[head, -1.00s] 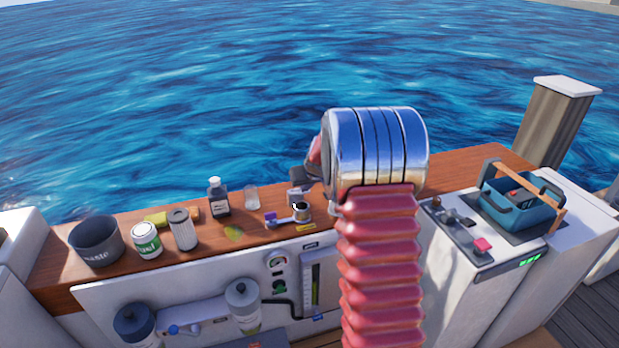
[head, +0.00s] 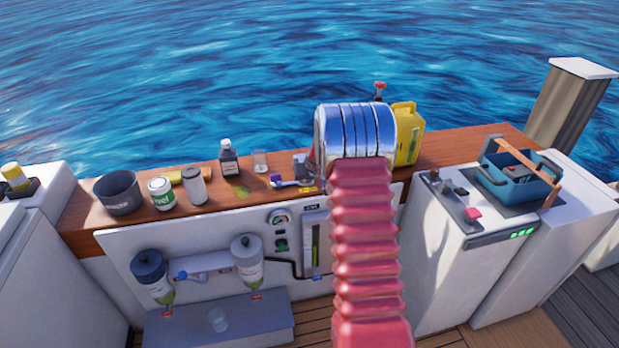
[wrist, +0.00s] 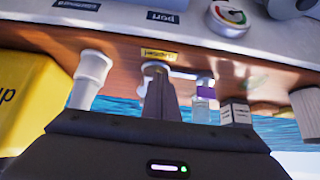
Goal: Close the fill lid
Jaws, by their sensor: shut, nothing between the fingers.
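The fill fitting (wrist: 155,68) is a small round grey piece beside a yellow label (wrist: 160,54) on the wooden shelf, upside down in the wrist view. A thin bar runs from it toward a purple-and-white piece (wrist: 205,84). In the head view the purple end (head: 277,180) and the yellow label (head: 307,189) show, but my gripper and arm hide most of the fitting. I cannot tell how far the lid is open. My gripper (wrist: 157,88) is shut and empty, its tips at the round fitting; touching or just apart is unclear. It also shows in the head view (head: 303,166).
A yellow can (head: 408,135) stands right of my wrist. A white funnel-like piece (wrist: 91,76) is near the fitting. A dark bottle (head: 229,160), glass (head: 260,161), white canister (head: 195,186), green-labelled can (head: 162,193) and pot (head: 117,193) stand to the left. Water lies behind.

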